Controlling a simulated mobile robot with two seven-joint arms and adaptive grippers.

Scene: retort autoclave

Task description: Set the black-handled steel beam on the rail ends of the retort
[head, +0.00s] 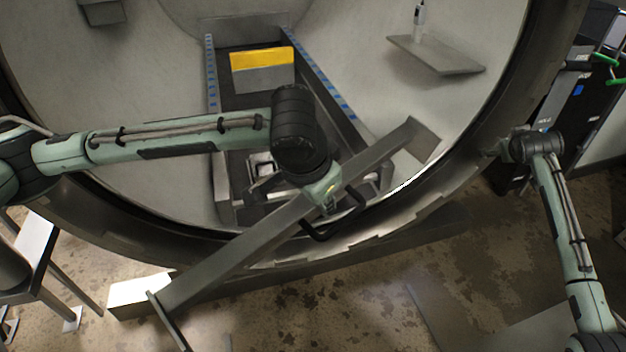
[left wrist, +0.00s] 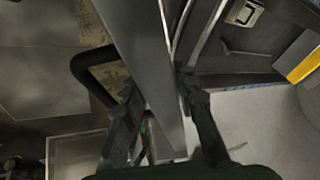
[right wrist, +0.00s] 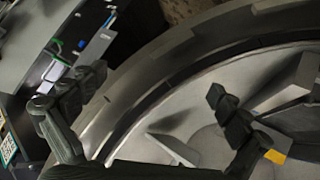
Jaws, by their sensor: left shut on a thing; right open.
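The steel beam (head: 235,250) is a long grey bar with end plates. It slants across the retort mouth, from low at the left to its raised-looking far end at the right. Its black handle (head: 345,222) sticks out on the near side and also shows in the left wrist view (left wrist: 82,68). My left gripper (head: 326,200) is shut on the beam near the handle; its fingers straddle the bar (left wrist: 140,45) in the left wrist view. The retort rails (head: 212,95) (head: 322,80) carry blue marks; their near ends are partly hidden by my arm and the beam. My right gripper (head: 500,148) is open and empty beside the retort rim.
The round retort rim (head: 475,150) surrounds the opening. A yellow-and-grey block (head: 262,70) sits between the rails. A small shelf (head: 435,55) holds a white bottle at the right. A dark cabinet (head: 550,125) stands outside at the right, and a metal stand (head: 35,245) at the left.

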